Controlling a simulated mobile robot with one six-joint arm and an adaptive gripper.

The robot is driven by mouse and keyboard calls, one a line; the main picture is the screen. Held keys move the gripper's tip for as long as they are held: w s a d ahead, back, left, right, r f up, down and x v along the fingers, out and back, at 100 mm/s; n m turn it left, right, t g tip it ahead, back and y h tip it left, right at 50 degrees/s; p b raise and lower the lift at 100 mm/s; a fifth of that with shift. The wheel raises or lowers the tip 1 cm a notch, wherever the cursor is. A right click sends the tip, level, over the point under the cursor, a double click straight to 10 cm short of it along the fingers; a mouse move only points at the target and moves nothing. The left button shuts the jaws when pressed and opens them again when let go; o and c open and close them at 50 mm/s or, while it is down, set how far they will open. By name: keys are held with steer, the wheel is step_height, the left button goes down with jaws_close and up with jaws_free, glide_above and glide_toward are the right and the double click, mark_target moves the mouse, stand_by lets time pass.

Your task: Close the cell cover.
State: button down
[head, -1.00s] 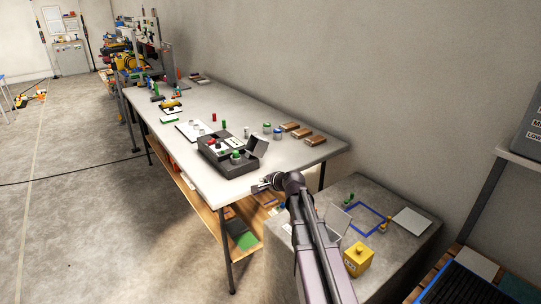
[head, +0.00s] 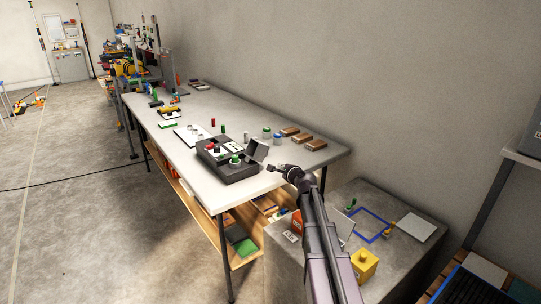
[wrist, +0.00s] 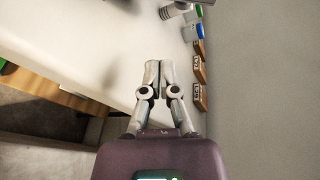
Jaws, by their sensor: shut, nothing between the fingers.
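A dark grey case (head: 228,172) sits near the front of the long table. A lid-like panel (head: 257,150) stands open and tilted up at its right end; it looks like the cell cover. A red knob (head: 210,147) and a green round part (head: 235,159) show on the case. My gripper (head: 271,168) is over the table's right part, to the right of the case and just below the raised panel, apart from it as far as I can tell. In the wrist view my gripper (wrist: 160,64) has its fingers together, with nothing between them. The panel is not clearly seen there.
Wooden blocks (head: 315,144) and small jars (head: 267,133) stand along the table's wall side. A grey side cabinet (head: 400,260) holds a yellow box (head: 364,266), an orange item (head: 296,222) and a blue frame (head: 371,225).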

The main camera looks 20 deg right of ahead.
mark_target(277, 163)
steer(key=w+d+m, duration=0.1)
steer(key=w+d+m+h, duration=0.1)
steer(key=d, duration=0.1)
steer(key=shift+r+t, duration=0.15)
steer(key=shift+t, duration=0.25)
steer(key=shift+w, duration=0.1)
steer(key=w, duration=0.3)
steer(key=w+f+b, duration=0.1)
steer(key=w, duration=0.2)
steer(key=w+b, duration=0.1)
steer(key=w, duration=0.2)
steer(key=shift+w+a+f, duration=0.1)
steer(key=shift+w+f, duration=0.25)
steer(key=shift+f, duration=0.05)
steer(key=shift+s+a+r+p, duration=0.2)
steer(key=shift+a+r+p, duration=0.15)
steer(key=shift+a+r, duration=0.15)
steer(key=shift+s+a+r+p, duration=0.2)
steer(key=shift+a+r+p, duration=0.2)
steer(key=shift+a, duration=0.2)
steer(key=shift+s+a+r, duration=0.1)
steer(key=shift+a+r, duration=0.1)
steer(key=shift+a, duration=0.4)
steer(key=shift+d+r+p, duration=0.2)
steer(key=shift+d+p, duration=0.1)
